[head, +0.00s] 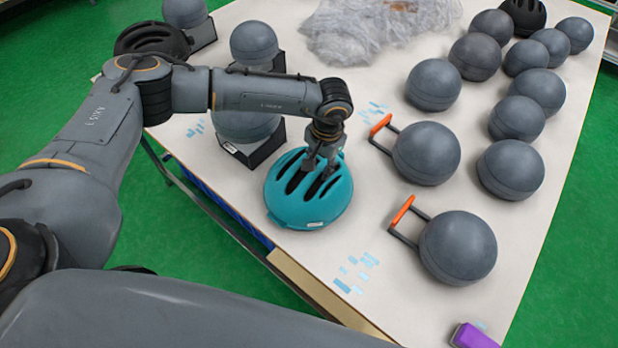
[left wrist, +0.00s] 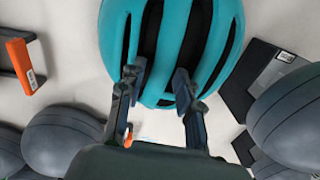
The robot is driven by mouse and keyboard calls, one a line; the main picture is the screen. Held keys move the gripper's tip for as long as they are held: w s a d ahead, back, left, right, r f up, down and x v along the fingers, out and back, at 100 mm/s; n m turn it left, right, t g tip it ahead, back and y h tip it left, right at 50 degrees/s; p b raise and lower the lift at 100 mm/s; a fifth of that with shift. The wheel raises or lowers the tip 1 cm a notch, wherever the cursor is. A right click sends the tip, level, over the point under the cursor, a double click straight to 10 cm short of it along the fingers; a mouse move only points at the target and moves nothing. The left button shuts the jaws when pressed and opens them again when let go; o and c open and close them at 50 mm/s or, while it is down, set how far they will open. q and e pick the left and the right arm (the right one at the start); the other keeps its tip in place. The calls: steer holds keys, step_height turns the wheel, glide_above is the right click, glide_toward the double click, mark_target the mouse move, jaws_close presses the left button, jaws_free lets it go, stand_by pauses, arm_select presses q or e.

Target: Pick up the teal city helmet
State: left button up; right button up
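The teal city helmet (head: 311,212) lies on the white table near its left edge, dome up, with dark slots between its ribs. It also fills the top of the left wrist view (left wrist: 222,35). My left gripper (head: 320,166) points down over the helmet, with its fingertips at the slots. In the left wrist view the gripper's two fingers (left wrist: 158,82) stand apart, with teal ribs and a dark slot showing between and beyond them. Whether they touch the helmet is not clear. My right gripper is not in view.
Grey round headforms stand right of the helmet; the nearest two (head: 427,152) (head: 458,247) have orange-handled bars. A headform on a dark base (head: 246,122) stands just behind the helmet. Clear wrap (head: 368,25) lies at the back. A purple object (head: 472,336) is at the front.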

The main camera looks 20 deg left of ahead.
arm_select(q)
jaws_close()
steer(key=shift+r, duration=0.15)
